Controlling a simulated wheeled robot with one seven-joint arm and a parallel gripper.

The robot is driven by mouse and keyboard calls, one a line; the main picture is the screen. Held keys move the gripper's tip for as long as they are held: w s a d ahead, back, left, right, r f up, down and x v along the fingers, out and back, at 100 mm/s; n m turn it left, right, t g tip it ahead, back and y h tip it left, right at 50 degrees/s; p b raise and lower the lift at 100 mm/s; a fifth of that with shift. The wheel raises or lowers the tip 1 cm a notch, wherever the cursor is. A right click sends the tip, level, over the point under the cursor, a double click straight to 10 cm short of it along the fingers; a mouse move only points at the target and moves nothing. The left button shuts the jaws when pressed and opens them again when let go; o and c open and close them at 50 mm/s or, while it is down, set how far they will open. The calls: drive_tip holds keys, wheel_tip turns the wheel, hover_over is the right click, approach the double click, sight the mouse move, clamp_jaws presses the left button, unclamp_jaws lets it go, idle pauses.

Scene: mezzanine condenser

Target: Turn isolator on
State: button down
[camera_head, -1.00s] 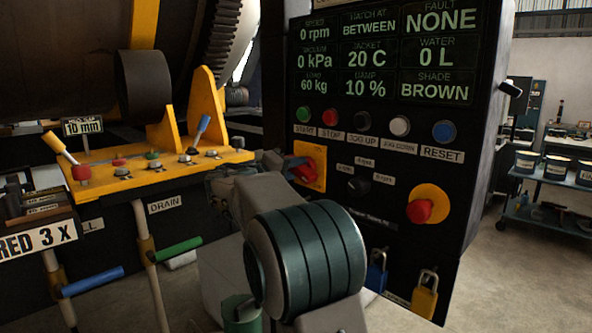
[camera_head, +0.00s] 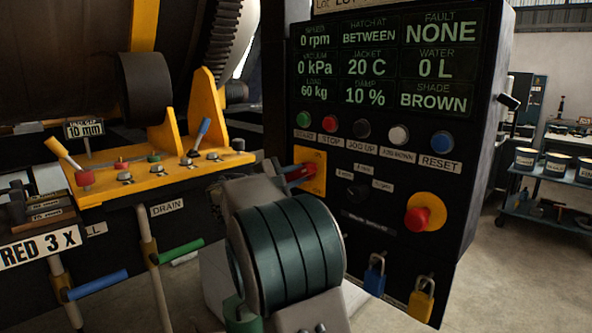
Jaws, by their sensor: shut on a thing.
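The isolator is a red rotary handle (camera_head: 302,171) on a yellow square plate (camera_head: 319,185), at the left of the black control panel under the button row. The red handle lies roughly level across the plate. My gripper (camera_head: 285,174) is at the handle's left end, shut on it. My pale and dark green arm link covers most of the gripper, so the exact grip is hard to see. The panel display (camera_head: 388,66) reads 0 rpm and fault NONE.
A red emergency-stop knob (camera_head: 418,217) on a yellow disc sits at the panel's lower right. Blue (camera_head: 375,277) and yellow (camera_head: 422,300) padlocks hang below. A yellow lever bench (camera_head: 140,181) stands left, with blue and green handles beneath.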

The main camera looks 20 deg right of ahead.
drive_tip(key=shift+n+p, duration=0.65)
drive_tip(key=shift+n, duration=0.65)
drive_tip(key=shift+f, duration=0.1)
drive_tip(key=c, duration=1.2)
unclamp_jaws()
drive_tip(key=shift+c, duration=0.2)
drive_tip(key=b+v, duration=0.2)
drive_tip(key=v, duration=1.2)
drive_tip(key=shift+d, duration=0.1)
